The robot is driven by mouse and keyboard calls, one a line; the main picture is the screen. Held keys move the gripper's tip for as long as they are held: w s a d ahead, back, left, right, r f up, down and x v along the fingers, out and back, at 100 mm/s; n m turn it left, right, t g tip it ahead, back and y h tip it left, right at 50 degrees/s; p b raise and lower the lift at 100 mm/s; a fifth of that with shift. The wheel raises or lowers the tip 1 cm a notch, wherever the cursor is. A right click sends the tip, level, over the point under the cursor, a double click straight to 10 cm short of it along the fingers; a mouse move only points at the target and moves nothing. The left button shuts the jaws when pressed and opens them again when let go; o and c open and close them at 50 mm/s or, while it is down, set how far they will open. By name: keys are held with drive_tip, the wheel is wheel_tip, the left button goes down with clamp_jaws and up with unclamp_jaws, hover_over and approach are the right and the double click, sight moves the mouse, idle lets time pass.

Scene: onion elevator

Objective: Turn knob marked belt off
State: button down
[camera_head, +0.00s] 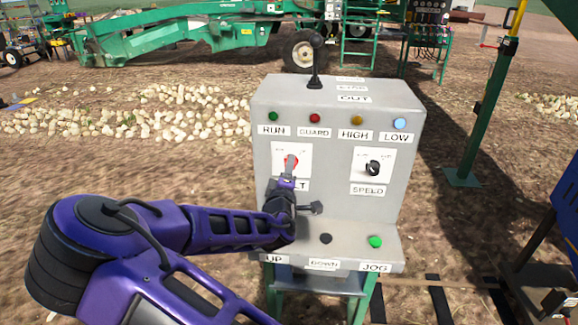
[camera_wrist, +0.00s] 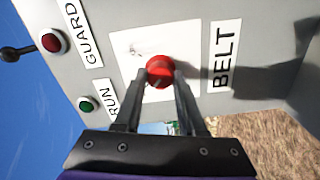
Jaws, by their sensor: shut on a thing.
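The belt knob is a round red knob (camera_wrist: 160,70) on a white plate beside the BELT label (camera_wrist: 225,55) in the wrist view. In the head view the red belt knob (camera_head: 290,162) sits on the left of the grey control box, partly hidden by my gripper. My gripper (camera_wrist: 160,82) is shut on the red knob, one finger on each side of it. In the head view my gripper (camera_head: 291,168) reaches up to the knob from below. The arm hides part of the BELT label there. I cannot read the knob's pointer position.
The grey control box (camera_head: 330,125) carries a black SPEED knob (camera_head: 373,168) to the right, a row of lights above, and a green JOG button (camera_head: 375,241) below. A black lever (camera_head: 316,60) stands on top. A green post (camera_head: 490,100) is at the right.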

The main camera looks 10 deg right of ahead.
drive_tip(key=shift+n, duration=1.3)
drive_tip(key=c, duration=0.5)
unclamp_jaws()
drive_tip(key=shift+s+f, duration=0.1)
drive_tip(key=shift+s, duration=0.05)
